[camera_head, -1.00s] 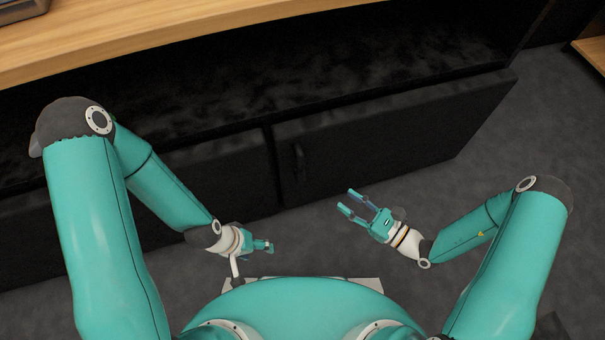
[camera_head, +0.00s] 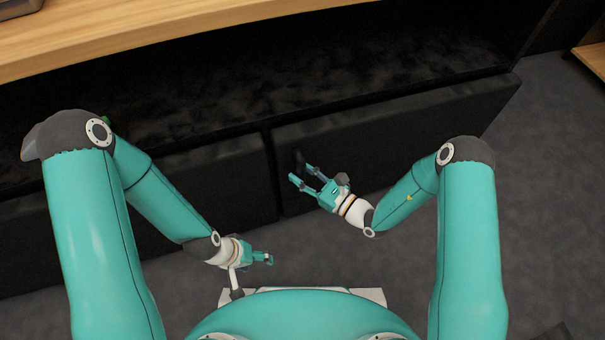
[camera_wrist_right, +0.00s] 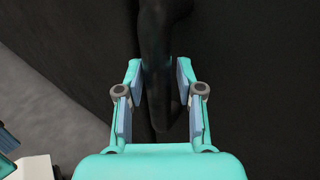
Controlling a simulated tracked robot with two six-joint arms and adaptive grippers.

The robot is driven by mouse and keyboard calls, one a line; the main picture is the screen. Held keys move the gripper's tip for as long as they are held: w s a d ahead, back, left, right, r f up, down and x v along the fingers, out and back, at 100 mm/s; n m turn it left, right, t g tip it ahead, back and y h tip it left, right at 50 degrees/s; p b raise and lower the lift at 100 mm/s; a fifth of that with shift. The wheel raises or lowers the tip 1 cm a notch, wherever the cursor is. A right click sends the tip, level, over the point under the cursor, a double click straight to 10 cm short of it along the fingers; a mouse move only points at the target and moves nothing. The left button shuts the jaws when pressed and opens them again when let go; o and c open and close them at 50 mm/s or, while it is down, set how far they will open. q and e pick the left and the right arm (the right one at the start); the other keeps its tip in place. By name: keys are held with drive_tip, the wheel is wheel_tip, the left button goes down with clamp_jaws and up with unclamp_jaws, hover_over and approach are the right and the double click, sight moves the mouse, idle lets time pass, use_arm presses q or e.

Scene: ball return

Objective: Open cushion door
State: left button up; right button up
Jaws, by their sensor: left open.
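The cushion door is a dark panel (camera_head: 410,130) on the front of a low black cabinet, upright and closed as far as I can see. Its black handle (camera_head: 300,160) sits near the panel's left edge. My right gripper (camera_head: 301,173) is at the handle with its fingers apart. In the right wrist view the handle (camera_wrist_right: 158,35) runs between the two open fingers, and I cannot tell whether they touch it. My left gripper (camera_head: 269,258) is open and empty, low in front of my body, away from the door.
A second dark panel (camera_head: 215,185) lies left of the door, split from it by a narrow gap. A wooden top (camera_head: 150,35) runs above the cabinet. Grey carpet (camera_head: 550,190) is clear at the right. A wooden edge (camera_head: 592,58) shows at the far right.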

drive_tip(key=shift+w+a, duration=0.2)
drive_tip(key=shift+a, duration=0.05)
